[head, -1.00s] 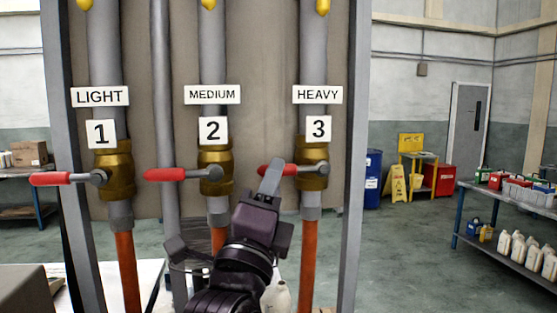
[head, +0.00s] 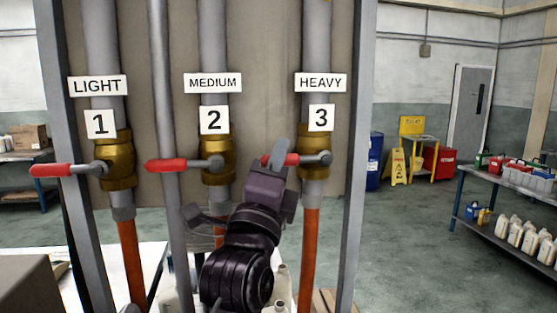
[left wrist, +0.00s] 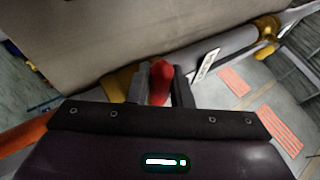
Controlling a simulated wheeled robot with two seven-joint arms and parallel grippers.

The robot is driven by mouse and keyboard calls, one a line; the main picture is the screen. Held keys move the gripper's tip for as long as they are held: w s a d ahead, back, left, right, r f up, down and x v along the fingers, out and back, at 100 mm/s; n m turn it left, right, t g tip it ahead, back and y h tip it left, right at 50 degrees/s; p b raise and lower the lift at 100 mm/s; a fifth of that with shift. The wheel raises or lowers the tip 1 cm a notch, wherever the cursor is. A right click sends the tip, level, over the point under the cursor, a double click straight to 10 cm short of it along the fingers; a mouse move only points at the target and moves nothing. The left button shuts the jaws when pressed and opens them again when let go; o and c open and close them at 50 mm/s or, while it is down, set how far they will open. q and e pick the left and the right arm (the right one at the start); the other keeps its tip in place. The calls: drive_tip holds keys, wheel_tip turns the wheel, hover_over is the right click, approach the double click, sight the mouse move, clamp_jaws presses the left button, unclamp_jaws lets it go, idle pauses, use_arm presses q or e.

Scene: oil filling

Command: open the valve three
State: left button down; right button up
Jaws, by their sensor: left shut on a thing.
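Valve three is the brass valve (head: 315,151) on the right pipe, under the labels 3 (head: 321,118) and HEAVY. Its lever has a red handle (head: 292,160) that points left, lying roughly horizontal across the pipe. My left gripper (head: 276,155) is at the handle's left end, shut on it. In the left wrist view the red handle (left wrist: 161,82) sits between the two fingers (left wrist: 158,86). My right gripper is not in view.
Valve one (head: 117,160) and valve two (head: 218,155) stand to the left, their red levers also pointing left. Grey frame posts flank the pipes. White bottles (head: 281,290) stand low behind my arm. A workbench (head: 500,184) is at the right.

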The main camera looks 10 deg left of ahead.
use_arm(q)
drive_tip(key=shift+f, duration=0.15)
drive_tip(key=shift+f+n+y+b, duration=0.3)
drive_tip(key=shift+n+y+b, duration=0.1)
drive_tip(key=shift+n+b, duration=0.15)
drive_tip(key=shift+w+d+f+n+y+b, duration=0.15)
drive_tip(key=shift+f+n+y+b, duration=0.5)
drive_tip(key=shift+n+y, duration=1.25)
drive_tip(key=shift+w+d+f+n+y+b, duration=0.1)
drive_tip(key=shift+d+f+n+y+b, duration=0.35)
drive_tip(key=shift+n+y, duration=1.4)
drive_tip(key=shift+w+d+f+n+y+b, duration=0.1)
drive_tip(key=shift+f+n+y+b, duration=1)
drive_tip(key=shift+n, duration=1.3)
drive_tip(key=shift+r+y, duration=0.4)
drive_tip(key=shift+y, duration=0.05)
drive_tip(key=c, duration=1.3)
unclamp_jaws()
drive_tip(key=shift+s, duration=0.1)
